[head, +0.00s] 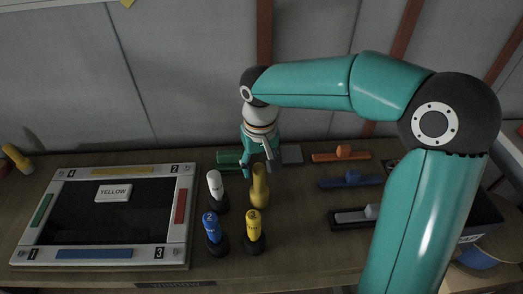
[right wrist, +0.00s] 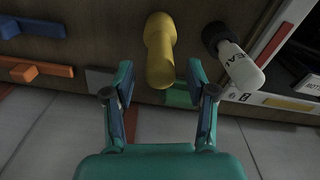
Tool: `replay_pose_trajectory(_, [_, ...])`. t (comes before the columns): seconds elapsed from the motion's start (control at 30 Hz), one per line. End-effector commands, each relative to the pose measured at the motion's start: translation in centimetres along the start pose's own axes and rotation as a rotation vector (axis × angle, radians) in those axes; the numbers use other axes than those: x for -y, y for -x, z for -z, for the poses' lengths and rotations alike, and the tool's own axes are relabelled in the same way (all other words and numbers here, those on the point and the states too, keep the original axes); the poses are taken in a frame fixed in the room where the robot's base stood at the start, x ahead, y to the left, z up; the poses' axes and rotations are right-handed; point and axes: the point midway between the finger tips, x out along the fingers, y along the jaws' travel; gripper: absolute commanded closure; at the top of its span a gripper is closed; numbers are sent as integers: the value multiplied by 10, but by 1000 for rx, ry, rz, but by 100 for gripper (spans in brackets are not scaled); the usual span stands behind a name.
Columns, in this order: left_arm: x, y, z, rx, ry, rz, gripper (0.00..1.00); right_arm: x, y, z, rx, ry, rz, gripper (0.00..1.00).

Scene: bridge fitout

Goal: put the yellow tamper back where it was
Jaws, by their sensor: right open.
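The yellow tamper (head: 260,188) stands on the wooden table, right of the white-handled piece, and has no black base that I can see. My right gripper (head: 258,163) is open at the tamper's upper end. In the right wrist view, the tamper (right wrist: 160,50) lies ahead between the two spread fingers of the right gripper (right wrist: 160,92), with gaps on both sides. Another yellow piece (head: 17,158) is tilted at the far left of the table. My left gripper is not in view.
A white-handled piece (head: 215,188), a blue one (head: 213,230) and a yellow numbered one (head: 253,229) stand close by. Orange (head: 340,156) and blue (head: 350,182) handled blocks lie right.

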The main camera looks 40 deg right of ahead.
Motion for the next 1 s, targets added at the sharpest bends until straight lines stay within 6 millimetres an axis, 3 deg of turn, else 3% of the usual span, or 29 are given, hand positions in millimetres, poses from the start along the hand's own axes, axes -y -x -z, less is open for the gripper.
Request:
replay_pose_trajectory(0.1, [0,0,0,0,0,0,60,0,24,1,-4,-1,1,43])
replay_pose_trajectory(0.3, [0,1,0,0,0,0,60,0,46,0,-1,0,0,43])
replay_pose_trajectory(1.0, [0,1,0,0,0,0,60,-1,50,0,1,-1,-1,43])
